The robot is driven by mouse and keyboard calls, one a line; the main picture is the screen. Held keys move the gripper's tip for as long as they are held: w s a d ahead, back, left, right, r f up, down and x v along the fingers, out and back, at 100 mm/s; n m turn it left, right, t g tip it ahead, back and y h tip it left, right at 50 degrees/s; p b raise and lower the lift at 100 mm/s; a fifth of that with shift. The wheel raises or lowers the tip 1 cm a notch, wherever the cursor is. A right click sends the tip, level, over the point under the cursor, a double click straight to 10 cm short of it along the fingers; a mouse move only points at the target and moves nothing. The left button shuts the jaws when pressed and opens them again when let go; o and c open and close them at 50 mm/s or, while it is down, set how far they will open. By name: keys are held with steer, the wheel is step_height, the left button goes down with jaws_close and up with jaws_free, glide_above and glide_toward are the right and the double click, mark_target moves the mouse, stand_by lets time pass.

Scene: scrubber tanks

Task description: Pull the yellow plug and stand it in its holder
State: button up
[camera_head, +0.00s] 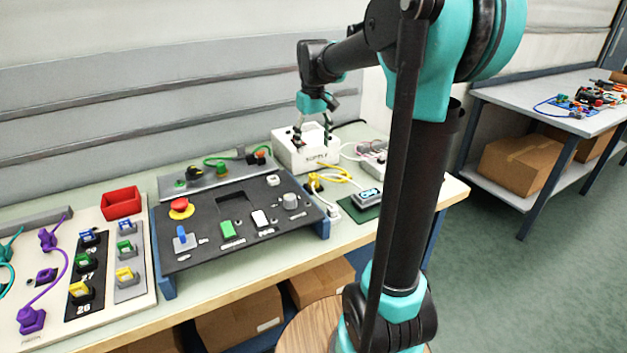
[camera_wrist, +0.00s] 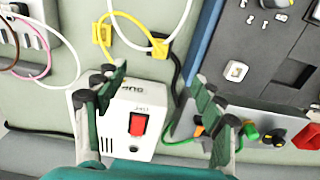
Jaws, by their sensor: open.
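Yellow plug-like pieces on a yellow cord lie in front of the white supply box (camera_head: 308,160); one is at the cord's near end (camera_head: 315,184). In the wrist view two yellow pieces show, one on the left (camera_wrist: 102,34) and one nearer the middle (camera_wrist: 159,48). I cannot tell which is the plug and which its holder. My gripper (camera_head: 312,141) hangs above the supply box, pointing down. Its fingers (camera_wrist: 161,82) are spread and empty, with the box and its red switch (camera_wrist: 138,125) below, and the yellow pieces beyond the fingertips.
A black control panel (camera_head: 245,240) with knobs and buttons stands left of the box. A grey meter on a green mat (camera_head: 365,205) lies at right. A white socket strip (camera_wrist: 24,40) with cords is nearby. A red bin (camera_head: 122,203) and plug board (camera_head: 120,315) are further left.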

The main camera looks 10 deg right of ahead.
mark_target(313, 175)
steer(key=shift+f, duration=0.1)
steer(key=shift+c, duration=1.3)
steer(key=shift+f, duration=0.3)
steer(key=shift+c, duration=1.1)
step_height(313, 175, down, 2)
steer(key=shift+f, duration=0.1)
steer(key=shift+c, duration=0.7)
steer(key=shift+f, duration=4.5)
